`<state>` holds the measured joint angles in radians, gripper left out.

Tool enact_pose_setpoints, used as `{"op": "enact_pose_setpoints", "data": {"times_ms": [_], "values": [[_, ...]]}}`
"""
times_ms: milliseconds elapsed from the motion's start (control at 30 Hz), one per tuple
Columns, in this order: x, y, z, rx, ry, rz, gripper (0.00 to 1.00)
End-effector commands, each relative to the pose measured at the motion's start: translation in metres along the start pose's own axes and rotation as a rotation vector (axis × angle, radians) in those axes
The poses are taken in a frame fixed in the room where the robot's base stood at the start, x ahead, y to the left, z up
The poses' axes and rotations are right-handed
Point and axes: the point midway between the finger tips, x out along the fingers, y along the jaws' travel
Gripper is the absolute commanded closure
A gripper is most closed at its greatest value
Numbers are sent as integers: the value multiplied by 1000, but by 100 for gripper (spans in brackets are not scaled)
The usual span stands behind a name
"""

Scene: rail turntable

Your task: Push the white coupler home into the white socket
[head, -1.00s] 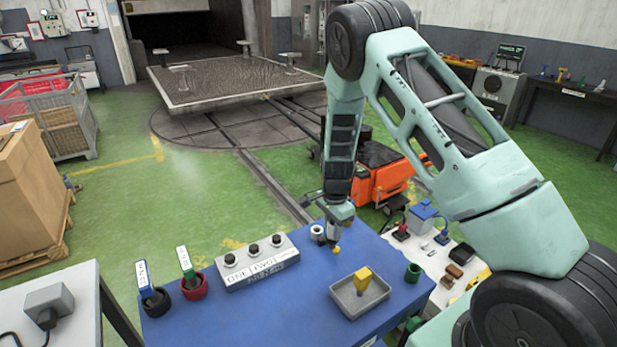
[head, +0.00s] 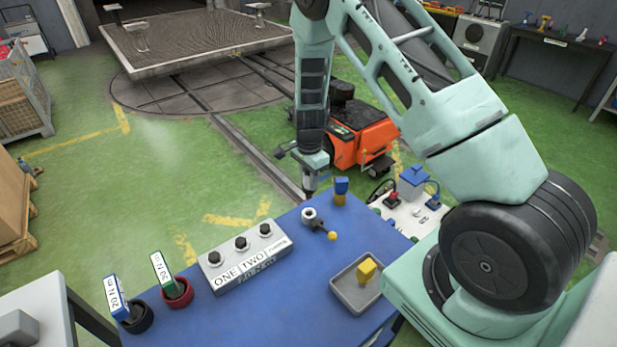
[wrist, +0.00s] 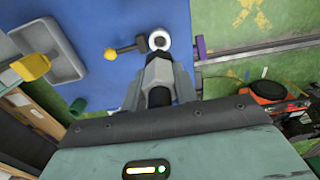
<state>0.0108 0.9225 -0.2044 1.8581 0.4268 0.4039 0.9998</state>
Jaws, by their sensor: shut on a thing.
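The white socket (head: 308,214) is a short upright ring with a dark opening, near the far edge of the blue table. It also shows in the wrist view (wrist: 158,40). A dark lever with a yellow ball (head: 332,236) sits beside it. My gripper (head: 310,194) is just behind and above the socket in the head view. In the wrist view my gripper (wrist: 158,65) points at the ring. It is shut on the white coupler, which its fingers mostly hide. I cannot tell whether coupler and socket touch.
On the blue table (head: 240,310) stand a grey button box (head: 244,258), a tray (head: 345,292) with a yellow piece, a blue-topped piece (head: 341,188), and red and black holders at left. An orange cart (head: 365,140) stands behind.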

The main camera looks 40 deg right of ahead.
Motion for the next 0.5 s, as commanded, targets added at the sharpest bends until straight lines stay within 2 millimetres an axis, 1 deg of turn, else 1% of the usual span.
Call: {"op": "enact_pose_setpoints", "data": {"times_ms": [67, 267, 500], "values": [[-3, 0, 0, 7, 0, -1, 100], [11, 0, 0, 8, 0, -1, 100], [33, 0, 0, 8, -1, 0, 100]]}}
